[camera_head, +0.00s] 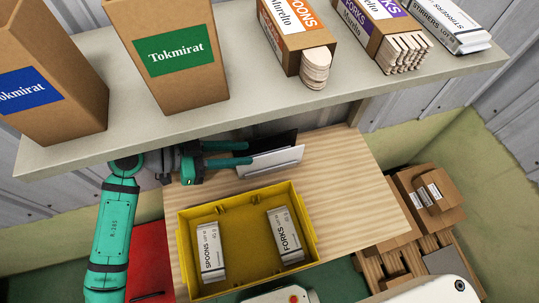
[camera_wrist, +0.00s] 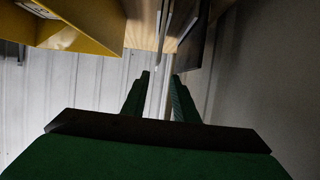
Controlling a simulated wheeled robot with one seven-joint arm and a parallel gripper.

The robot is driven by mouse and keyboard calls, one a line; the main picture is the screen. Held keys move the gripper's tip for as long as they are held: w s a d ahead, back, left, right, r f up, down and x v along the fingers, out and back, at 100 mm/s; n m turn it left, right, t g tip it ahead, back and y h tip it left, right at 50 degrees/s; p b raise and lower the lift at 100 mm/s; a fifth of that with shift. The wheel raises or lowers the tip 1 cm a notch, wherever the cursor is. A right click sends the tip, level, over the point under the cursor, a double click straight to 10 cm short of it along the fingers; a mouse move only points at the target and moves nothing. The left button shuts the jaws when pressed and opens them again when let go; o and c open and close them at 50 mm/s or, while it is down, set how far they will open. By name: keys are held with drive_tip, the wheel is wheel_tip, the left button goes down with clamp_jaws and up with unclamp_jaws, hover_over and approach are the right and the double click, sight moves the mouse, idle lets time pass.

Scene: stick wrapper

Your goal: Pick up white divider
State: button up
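The white divider (camera_head: 272,162) is a thin upright panel on the wooden table, behind the yellow bin. A black divider (camera_head: 283,138) stands just behind it. My gripper (camera_head: 250,153) is at the left end of the dividers, its two green fingers pointing right and apart. In the head view the lower fingertip overlaps the upper left part of the white divider; I cannot tell whether they touch. In the wrist view my gripper (camera_wrist: 160,76) shows a clear gap between the fingertips, with thin panel edges beyond them. The dark panel (camera_wrist: 196,38) is up and to the right.
The yellow bin (camera_head: 248,191) holds a SPOONS pack (camera_head: 210,252) and a FORKS pack (camera_head: 285,235). A shelf (camera_head: 260,100) with cardboard boxes hangs close above my gripper. The table (camera_head: 352,195) is clear to the right. More boxes (camera_head: 430,190) sit lower right.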

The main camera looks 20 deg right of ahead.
sight(270, 154)
drive_tip(key=x, duration=0.4)
drive_tip(key=shift+s, duration=0.4)
drive_tip(key=shift+f+x, duration=0.2)
drive_tip(key=shift+x, duration=2.4)
clamp_jaws()
